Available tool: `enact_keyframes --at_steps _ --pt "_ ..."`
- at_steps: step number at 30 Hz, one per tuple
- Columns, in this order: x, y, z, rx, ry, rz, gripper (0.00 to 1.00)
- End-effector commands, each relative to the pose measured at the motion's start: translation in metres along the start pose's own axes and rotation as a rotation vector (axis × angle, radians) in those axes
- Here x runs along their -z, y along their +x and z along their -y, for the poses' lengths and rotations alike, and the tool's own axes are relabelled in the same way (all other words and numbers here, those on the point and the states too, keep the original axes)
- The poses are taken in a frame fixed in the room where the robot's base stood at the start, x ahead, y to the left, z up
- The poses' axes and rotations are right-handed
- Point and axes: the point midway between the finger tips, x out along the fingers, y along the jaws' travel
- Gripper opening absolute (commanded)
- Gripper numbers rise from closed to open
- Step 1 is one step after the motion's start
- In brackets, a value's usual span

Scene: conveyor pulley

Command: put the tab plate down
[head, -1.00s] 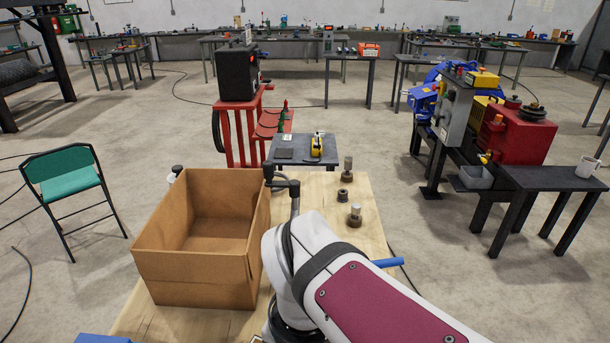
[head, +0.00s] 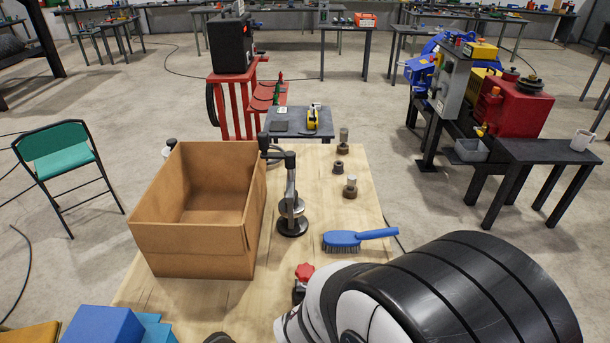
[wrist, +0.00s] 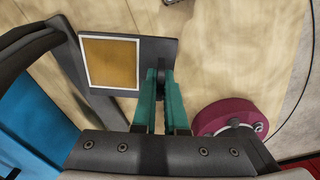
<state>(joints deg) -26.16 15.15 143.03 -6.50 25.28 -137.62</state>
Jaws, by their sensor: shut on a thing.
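In the wrist view, the tab plate (wrist: 161,50) is a dark grey flat plate with an orange square framed in white on its face. My gripper (wrist: 158,80) has teal fingers, shut on the plate's near edge beside the square. The plate shows above the pale wooden table top (wrist: 225,55); I cannot tell whether it touches it. In the head view neither the plate nor my gripper's fingers show; my arm fills the lower right. The same table top (head: 345,225) is seen there.
A maroon round part (wrist: 240,116) lies right of my fingers, near the table edge. In the head view stand an open cardboard box (head: 190,250), a dark clamp stand (head: 292,205), a blue brush (head: 345,239), a red knob (head: 304,271) and blue boxes (head: 103,326).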

Motion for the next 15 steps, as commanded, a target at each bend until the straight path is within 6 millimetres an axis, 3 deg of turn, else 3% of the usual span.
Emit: enact_keyframes --at_steps 5,10,15 --pt "0.000 0.015 0.000 0.001 -0.001 0.000 0.00" --pt "0.000 0.044 0.000 0.002 -0.001 -0.001 0.00" --pt "-0.001 0.051 -0.001 -0.003 -0.001 0.003 0.00"
